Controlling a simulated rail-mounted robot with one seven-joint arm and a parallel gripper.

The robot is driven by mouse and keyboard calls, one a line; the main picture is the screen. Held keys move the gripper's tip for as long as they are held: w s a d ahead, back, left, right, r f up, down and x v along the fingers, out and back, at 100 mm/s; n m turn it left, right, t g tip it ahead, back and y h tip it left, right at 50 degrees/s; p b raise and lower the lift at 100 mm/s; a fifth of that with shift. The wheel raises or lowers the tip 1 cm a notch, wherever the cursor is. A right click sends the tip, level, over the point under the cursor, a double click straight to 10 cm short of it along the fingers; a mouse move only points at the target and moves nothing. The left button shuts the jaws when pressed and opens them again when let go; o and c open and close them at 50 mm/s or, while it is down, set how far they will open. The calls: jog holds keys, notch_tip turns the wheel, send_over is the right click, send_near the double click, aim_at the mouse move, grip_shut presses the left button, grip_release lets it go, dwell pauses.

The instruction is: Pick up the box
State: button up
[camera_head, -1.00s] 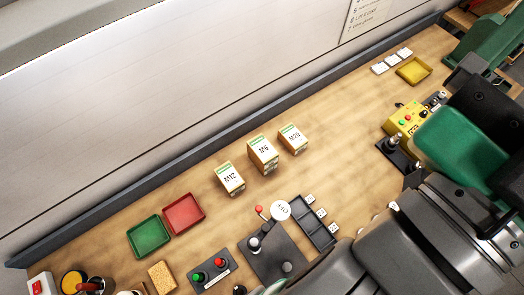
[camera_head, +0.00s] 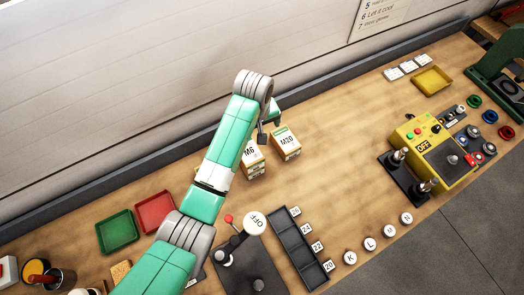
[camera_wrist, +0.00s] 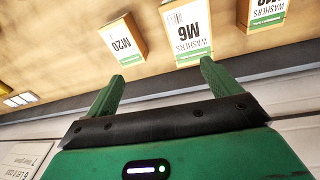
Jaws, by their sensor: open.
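Three small yellow-and-white boxes of washers stand in a row. In the head view I see the M6 box (camera_head: 253,160) and the M20 box (camera_head: 286,143); the M12 box is hidden behind my arm. In the wrist view the M20 box (camera_wrist: 122,40) is left, the M6 box (camera_wrist: 187,30) is near the middle, and a third box (camera_wrist: 265,12) is cut off at the top right. My gripper (camera_wrist: 162,72) is open and empty, its green fingers pointing towards the boxes without touching them. In the head view my gripper (camera_head: 268,122) is at the wall side of the boxes, partly hidden.
A grey edge strip and pale wall run behind the wooden bench. Green (camera_head: 117,231) and red trays (camera_head: 155,211) lie left. A dark slotted rack (camera_head: 297,245) and lever plate stand in front. A yellow control box (camera_head: 437,150) is right. Bench right of the boxes is clear.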

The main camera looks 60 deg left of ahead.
aim_at(248, 149)
jog(key=shift+n+g+h, duration=0.5)
jog(key=shift+n+g, duration=0.1)
jog(key=shift+n, duration=0.1)
jog(key=s+f, duration=0.1)
jog(key=s, duration=0.1)
jog(key=s+f, duration=0.1)
jog(key=f, duration=0.1)
jog(key=shift+s+a+f, duration=0.25)
jog(key=shift+s+a, duration=0.15)
notch_tip(248, 149, down, 2)
jog(key=shift+s+f, duration=0.1)
jog(key=shift+f, duration=0.15)
jog(key=f, duration=0.4)
jog(key=shift+s+d+f, duration=0.15)
jog(key=shift+s+d, duration=0.05)
jog(key=shift+d, duration=0.15)
jog(key=shift+f, duration=0.45)
jog(key=shift+c, duration=0.2)
jog(key=shift+w, duration=0.1)
jog(key=c, duration=1.3)
jog(key=shift+c, duration=0.2)
jog(key=shift+r, duration=0.15)
